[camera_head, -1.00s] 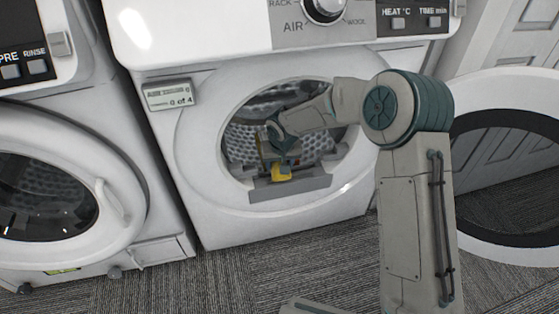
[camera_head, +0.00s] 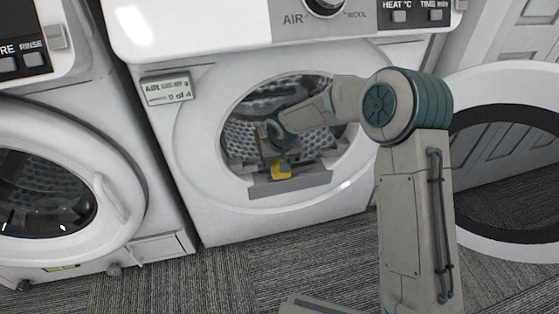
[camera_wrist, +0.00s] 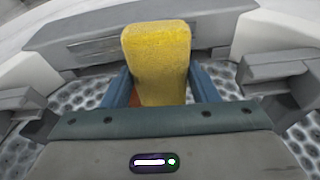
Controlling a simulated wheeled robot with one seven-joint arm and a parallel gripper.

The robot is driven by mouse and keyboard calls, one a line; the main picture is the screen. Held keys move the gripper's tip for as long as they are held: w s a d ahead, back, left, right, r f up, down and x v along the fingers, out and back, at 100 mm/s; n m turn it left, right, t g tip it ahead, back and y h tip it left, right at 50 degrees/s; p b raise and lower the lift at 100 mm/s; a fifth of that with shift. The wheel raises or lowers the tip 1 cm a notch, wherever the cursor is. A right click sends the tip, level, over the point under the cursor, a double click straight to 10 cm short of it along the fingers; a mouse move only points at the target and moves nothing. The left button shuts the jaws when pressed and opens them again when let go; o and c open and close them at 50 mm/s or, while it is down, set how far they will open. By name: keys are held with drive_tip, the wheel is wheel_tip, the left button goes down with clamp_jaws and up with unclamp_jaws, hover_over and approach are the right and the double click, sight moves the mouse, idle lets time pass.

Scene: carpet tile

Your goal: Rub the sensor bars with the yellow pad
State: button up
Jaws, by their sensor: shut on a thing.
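The yellow pad (camera_head: 281,172) is in my gripper (camera_head: 279,152), low in the front of the open dryer drum. In the wrist view the pad (camera_wrist: 157,50) stands upright between the two blue fingers of my gripper (camera_wrist: 161,86), which are shut on it. A grey housing (camera_head: 315,180) sits along the lower lip of the opening. In the wrist view this housing (camera_wrist: 75,32) bears a lighter metal strip (camera_wrist: 118,40), apparently a sensor bar, behind the pad. The pad hides part of the housing, so I cannot tell whether the pad touches a bar.
The round dryer rim (camera_head: 200,170) surrounds my arm closely. In the wrist view grey brackets (camera_wrist: 278,68) stand on both sides, above the perforated drum (camera_wrist: 70,95). The open door (camera_head: 500,230) is at the right.

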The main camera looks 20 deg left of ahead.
drive_tip(key=shift+f+b, duration=0.55)
drive_tip(key=shift+f, duration=0.25)
drive_tip(key=shift+s+d+r+b, duration=0.1)
drive_tip(key=shift+s+d, duration=0.25)
drive_tip(key=shift+s, duration=0.2)
drive_tip(key=shift+s+d+b, duration=0.15)
drive_tip(key=shift+s+d, duration=0.15)
drive_tip(key=shift+s, duration=0.25)
drive_tip(key=shift+s+d+r+b, duration=0.1)
drive_tip(key=shift+s+d, duration=0.25)
drive_tip(key=shift+s, duration=0.2)
drive_tip(key=shift+s+f, duration=0.1)
drive_tip(key=shift+f, duration=0.1)
